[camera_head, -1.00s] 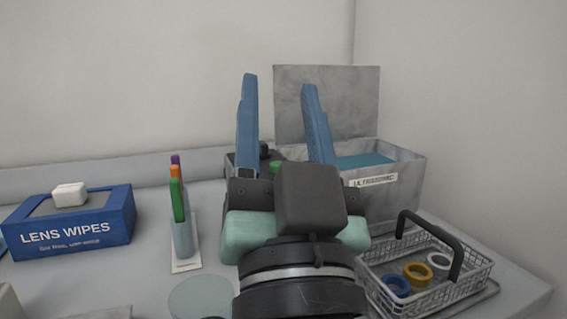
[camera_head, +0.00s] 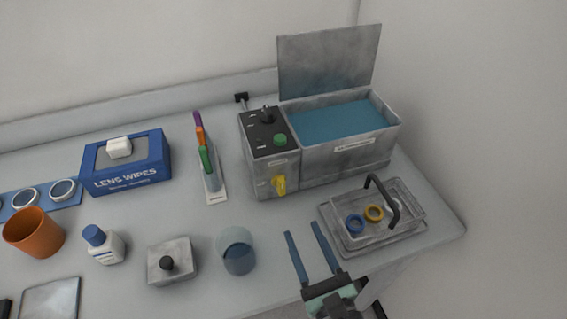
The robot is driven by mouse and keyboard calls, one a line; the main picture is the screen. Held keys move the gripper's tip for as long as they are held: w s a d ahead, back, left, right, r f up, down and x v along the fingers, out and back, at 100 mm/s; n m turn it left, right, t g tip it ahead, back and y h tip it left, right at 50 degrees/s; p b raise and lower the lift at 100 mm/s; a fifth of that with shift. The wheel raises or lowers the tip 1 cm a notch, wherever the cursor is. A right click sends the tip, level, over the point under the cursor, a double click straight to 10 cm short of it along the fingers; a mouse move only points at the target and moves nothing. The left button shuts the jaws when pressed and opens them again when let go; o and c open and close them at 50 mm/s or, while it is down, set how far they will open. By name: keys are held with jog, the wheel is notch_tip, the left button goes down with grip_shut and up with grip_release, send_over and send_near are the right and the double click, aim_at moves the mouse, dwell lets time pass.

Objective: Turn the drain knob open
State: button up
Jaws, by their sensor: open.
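The drain knob is most likely the small yellow handle (camera_head: 280,184) low on the front of the ultrasonic bath's control end. The grey bath (camera_head: 345,160) stands at the back right with its lid up and blue liquid inside. Its dark control panel (camera_head: 262,133) carries a black knob (camera_head: 267,113) and a green button (camera_head: 280,140). My gripper (camera_head: 305,242) is open and empty at the front edge of the table, in front of the bath and apart from the yellow handle. Its two blue fingers point toward the back of the table.
A wire basket (camera_head: 418,212) with coloured rings sits right of my gripper. A glass cup (camera_head: 236,250) and a grey block with a black knob (camera_head: 173,262) stand to the left. A marker holder (camera_head: 216,188) and lens wipes box (camera_head: 127,163) are farther back. Table between cup and bath is clear.

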aim_at(282, 186)
jog(key=shift+s+m, duration=0.4)
jog(key=shift+m, duration=0.2)
jog(key=shift+w, duration=0.1)
jog(key=x, duration=1.2)
jog(key=shift+w+f, duration=0.1)
jog(key=shift+w, duration=0.25)
grip_shut()
